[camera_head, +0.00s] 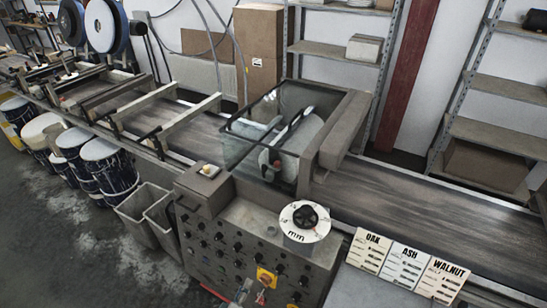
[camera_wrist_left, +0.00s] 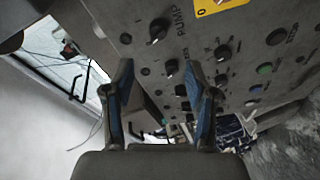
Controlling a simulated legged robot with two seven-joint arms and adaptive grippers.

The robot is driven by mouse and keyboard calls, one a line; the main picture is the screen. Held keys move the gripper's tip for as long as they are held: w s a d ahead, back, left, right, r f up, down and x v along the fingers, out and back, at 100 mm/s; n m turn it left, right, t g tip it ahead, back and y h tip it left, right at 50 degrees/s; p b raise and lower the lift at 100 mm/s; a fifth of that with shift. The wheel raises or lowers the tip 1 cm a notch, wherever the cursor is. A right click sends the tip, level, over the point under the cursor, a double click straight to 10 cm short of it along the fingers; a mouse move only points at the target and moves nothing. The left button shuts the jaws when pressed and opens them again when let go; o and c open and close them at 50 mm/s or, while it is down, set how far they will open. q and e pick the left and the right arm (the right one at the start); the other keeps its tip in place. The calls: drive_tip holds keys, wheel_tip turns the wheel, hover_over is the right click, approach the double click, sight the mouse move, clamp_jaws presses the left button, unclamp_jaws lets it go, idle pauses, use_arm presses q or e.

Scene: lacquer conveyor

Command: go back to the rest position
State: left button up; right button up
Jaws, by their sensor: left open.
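My left gripper (camera_wrist_left: 159,72) shows in the left wrist view with its two blue-padded fingers apart and nothing between them. It faces the grey control panel (camera_wrist_left: 235,75), which has black knobs, several coloured buttons and a yellow plate (camera_wrist_left: 215,5). The gap between the fingers and the panel is hard to judge. In the head view the same panel (camera_head: 215,250) stands at the bottom centre, and I cannot clearly make out my left gripper there. My right gripper is in neither view.
A conveyor (camera_head: 420,210) runs across behind the panel, with a glass-hooded machine (camera_head: 265,130) on it. A dial (camera_head: 305,220) sits on the panel top. OAK, ASH and WALNUT cards (camera_head: 405,263) lie to the right. Bins (camera_head: 140,210) and paint buckets (camera_head: 105,165) stand left.

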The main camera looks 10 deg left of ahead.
use_arm(q)
drive_tip(key=s+d+f+m+g, duration=0.1)
drive_tip(key=s+f+m+g, duration=0.4)
drive_tip(key=f, duration=0.7)
drive_tip(key=s+d+f+m+g, duration=0.1)
drive_tip(key=s+f+m+g, duration=0.15)
drive_tip(key=s+f, duration=0.75)
drive_tip(key=s+a+f+m+g+y, duration=0.1)
drive_tip(key=s+a+f+m+g, duration=0.2)
drive_tip(key=s+f, duration=0.6)
drive_tip(key=s+a+f+m+g+y, duration=0.1)
drive_tip(key=s+a+f+m+g, duration=0.2)
drive_tip(key=s+f, duration=0.6)
drive_tip(key=shift+s+a+m+g, duration=0.35)
drive_tip(key=shift+s+a+g, duration=0.1)
drive_tip(key=shift+a+g, duration=0.2)
